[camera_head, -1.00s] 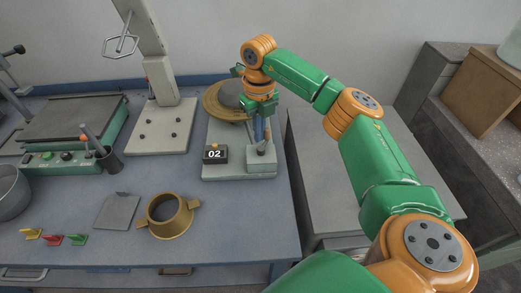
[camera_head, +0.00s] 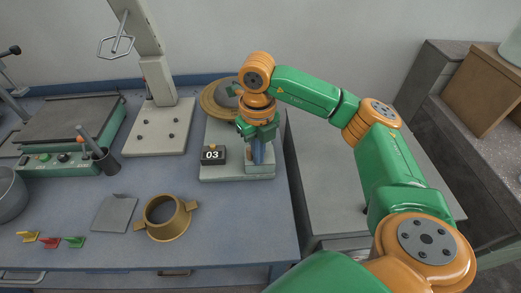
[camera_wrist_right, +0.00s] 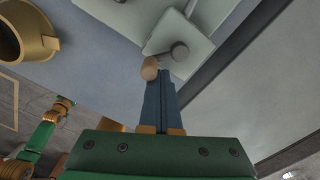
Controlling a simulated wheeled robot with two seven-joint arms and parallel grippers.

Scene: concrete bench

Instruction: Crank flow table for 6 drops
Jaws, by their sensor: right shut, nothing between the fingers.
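The flow table (camera_head: 212,172) stands on the bench with a pale base, a round brass top (camera_head: 215,103) and a grey specimen (camera_head: 229,95) partly behind my arm. The counter (camera_head: 213,155) on its base reads 03. My right gripper (camera_head: 258,160) points down over the base's right end, hiding the crank in the head view. In the right wrist view, the crank hub (camera_wrist_right: 180,51) and wooden handle (camera_wrist_right: 150,68) show. My right gripper's blue fingers (camera_wrist_right: 158,88) are shut with nothing between them, their tips at the handle; contact is unclear. My left gripper is not visible.
A brass ring mould (camera_head: 168,219) and a grey plate (camera_head: 115,213) lie in front left. A lower grey cabinet (camera_head: 335,190) is to the right.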

